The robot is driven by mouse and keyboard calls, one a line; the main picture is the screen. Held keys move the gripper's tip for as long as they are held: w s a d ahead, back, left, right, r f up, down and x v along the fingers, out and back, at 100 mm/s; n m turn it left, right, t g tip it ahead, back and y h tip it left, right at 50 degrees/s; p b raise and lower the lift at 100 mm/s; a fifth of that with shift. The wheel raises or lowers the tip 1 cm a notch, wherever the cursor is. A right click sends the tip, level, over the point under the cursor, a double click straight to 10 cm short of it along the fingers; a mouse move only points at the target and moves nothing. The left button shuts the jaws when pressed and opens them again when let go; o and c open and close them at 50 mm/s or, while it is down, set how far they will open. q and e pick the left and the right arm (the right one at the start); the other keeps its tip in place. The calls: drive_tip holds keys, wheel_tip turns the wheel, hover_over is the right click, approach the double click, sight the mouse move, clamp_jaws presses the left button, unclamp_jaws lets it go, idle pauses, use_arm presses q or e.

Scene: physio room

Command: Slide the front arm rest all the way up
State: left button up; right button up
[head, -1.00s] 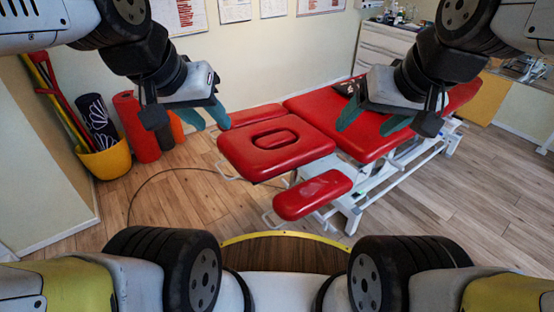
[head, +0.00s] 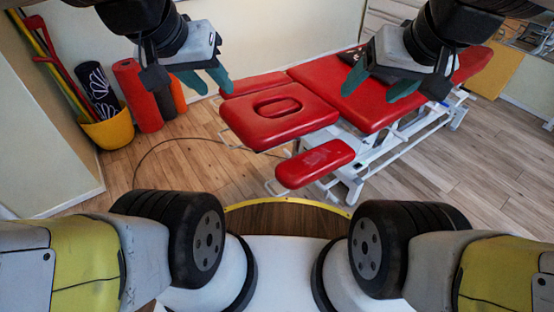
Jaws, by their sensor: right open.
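The treatment table (head: 372,98) is red, on a white frame. Its head section (head: 277,115) has an oval face opening and points toward the left. The front arm rest (head: 314,164) is a red pad on the near side of the head section, hanging lower than it. The other arm rest (head: 254,83) is on the far side. My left gripper (head: 216,91) is open and empty, appearing by the far arm rest. My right gripper (head: 368,97) is open and empty, appearing in front of the table's main pad. Neither gripper appears to touch the arm rests.
A yellow bucket (head: 110,130) with rolled items and red and dark rolls (head: 138,94) stand by the left wall. A thin cable (head: 150,152) lies on the floor. A white cabinet (head: 385,18) is at the back.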

use_arm(q)
drive_tip(key=shift+c, duration=0.6)
drive_tip(key=n+g, duration=0.3)
drive_tip(key=n, duration=0.1)
hover_over(269, 190)
drive_tip(key=a, duration=0.1)
wheel_tip(269, 190, down, 18)
drive_tip(key=f+n+g, duration=0.1)
drive_tip(key=f, duration=1.1)
drive_tip(key=f+n+y, duration=0.1)
drive_tip(key=f, duration=1.2)
drive_tip(key=f+n+g, duration=0.1)
drive_tip(key=f+n, duration=0.1)
drive_tip(key=f, duration=1.1)
drive_tip(key=shift+d+f+g, duration=0.25)
drive_tip(key=shift+d+g, duration=0.05)
drive_tip(key=shift+d, duration=0.1)
drive_tip(key=shift+f, duration=0.55)
